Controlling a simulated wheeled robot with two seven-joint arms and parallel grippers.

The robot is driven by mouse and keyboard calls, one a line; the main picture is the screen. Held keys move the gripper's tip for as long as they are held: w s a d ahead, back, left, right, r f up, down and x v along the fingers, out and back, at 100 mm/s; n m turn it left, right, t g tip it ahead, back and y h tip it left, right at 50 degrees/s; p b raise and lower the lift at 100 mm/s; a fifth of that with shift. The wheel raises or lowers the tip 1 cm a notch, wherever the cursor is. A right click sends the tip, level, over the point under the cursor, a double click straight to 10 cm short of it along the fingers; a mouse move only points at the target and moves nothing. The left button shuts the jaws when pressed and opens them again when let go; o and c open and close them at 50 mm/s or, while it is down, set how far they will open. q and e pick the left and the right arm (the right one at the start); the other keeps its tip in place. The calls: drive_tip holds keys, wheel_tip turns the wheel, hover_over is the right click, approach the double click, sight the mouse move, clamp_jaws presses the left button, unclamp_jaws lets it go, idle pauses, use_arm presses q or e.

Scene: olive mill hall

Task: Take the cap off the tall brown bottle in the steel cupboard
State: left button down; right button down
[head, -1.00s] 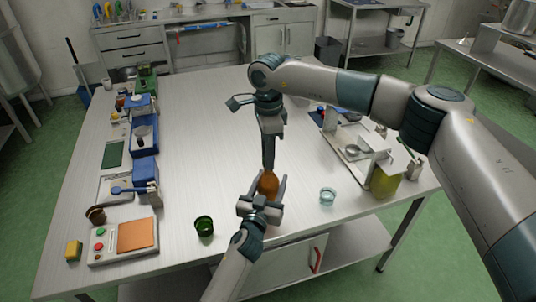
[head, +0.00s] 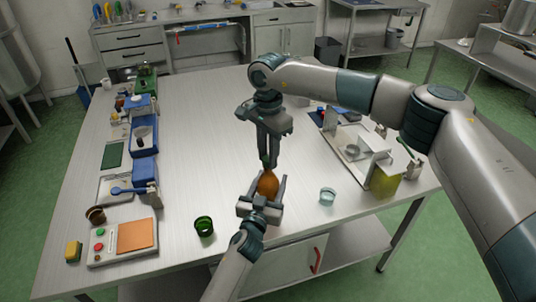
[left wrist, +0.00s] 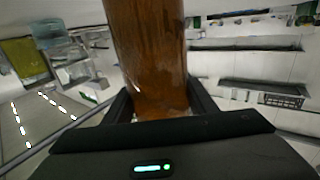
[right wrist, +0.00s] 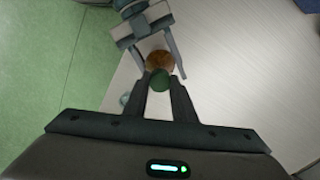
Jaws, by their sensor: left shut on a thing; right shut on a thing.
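The tall brown bottle (head: 268,185) is upright near the front edge of the steel table, with my left gripper (head: 264,195) shut around its body. The brown glass fills the middle of the left wrist view (left wrist: 148,60), between the fingers. My right gripper (head: 268,163) points straight down over the bottle, its fingers shut on the cap. In the right wrist view the green cap (right wrist: 160,79) sits between the fingertips, over the brown bottle (right wrist: 159,60). I cannot tell whether the cap still sits on the neck. The steel cupboard (head: 275,262) is under the table's front.
A green glass (head: 204,226) stands left of the bottle, a clear glass (head: 328,196) right of it. A keypad unit (head: 125,241) and blue trays (head: 145,135) line the left side. A white rack (head: 365,155) stands at the right. The table's middle is clear.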

drive_tip(key=shift+r, duration=0.25)
drive_tip(key=shift+r, duration=0.75)
drive_tip(key=shift+r, duration=0.15)
drive_tip(key=shift+r, duration=1.95)
use_arm(q)
drive_tip(key=c, duration=0.7)
unclamp_jaws()
drive_tip(key=shift+s, duration=0.1)
